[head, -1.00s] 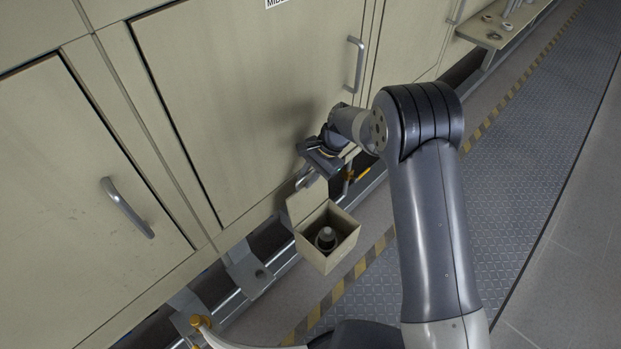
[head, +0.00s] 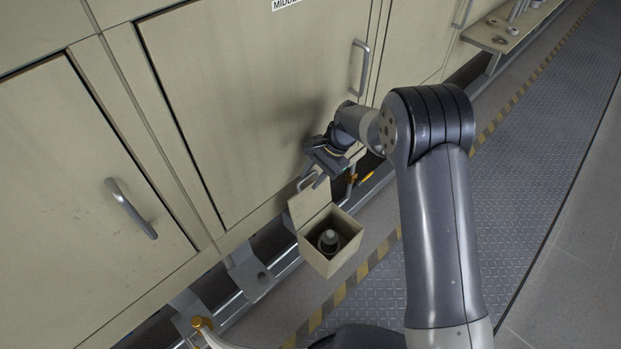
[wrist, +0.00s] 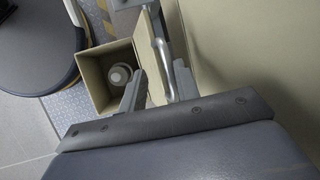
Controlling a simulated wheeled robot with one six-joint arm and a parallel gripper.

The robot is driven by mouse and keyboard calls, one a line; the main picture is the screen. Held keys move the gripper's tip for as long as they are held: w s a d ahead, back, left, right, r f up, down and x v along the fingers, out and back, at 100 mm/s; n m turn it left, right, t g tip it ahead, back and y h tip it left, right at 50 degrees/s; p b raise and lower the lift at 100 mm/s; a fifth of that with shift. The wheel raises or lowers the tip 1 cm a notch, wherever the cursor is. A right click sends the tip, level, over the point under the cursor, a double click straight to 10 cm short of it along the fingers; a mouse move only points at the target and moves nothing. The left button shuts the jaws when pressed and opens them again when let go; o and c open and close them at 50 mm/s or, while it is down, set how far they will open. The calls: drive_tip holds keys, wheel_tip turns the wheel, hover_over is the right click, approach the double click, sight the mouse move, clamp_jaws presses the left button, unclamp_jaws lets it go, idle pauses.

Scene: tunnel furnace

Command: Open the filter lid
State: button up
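The filter box (head: 328,262) is an open-topped beige box with a dark, light-topped filter (head: 328,240) inside. Its lid (head: 310,204) stands raised on the side toward the cabinet, with a metal handle (head: 306,182) at its upper edge. My gripper (head: 319,177) is just above and beside the raised lid. In the wrist view my gripper (wrist: 159,88) is open, with one finger on each side of the lid (wrist: 153,65) and its handle (wrist: 164,62). Whether a finger touches them I cannot tell. The box (wrist: 103,74) also shows there.
The large beige cabinet door (head: 250,95) is close beside my gripper. Door handles (head: 130,208) and (head: 359,67) stick out from the cabinet. A small shelf (head: 500,35) with parts is at the upper right. The patterned walkway (head: 520,150) is clear.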

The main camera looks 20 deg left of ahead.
drive_tip(key=v, duration=0.9)
drive_tip(key=shift+r, duration=0.15)
drive_tip(key=x, duration=1)
drive_tip(key=shift+s+f, duration=0.1)
drive_tip(key=shift+f, duration=0.25)
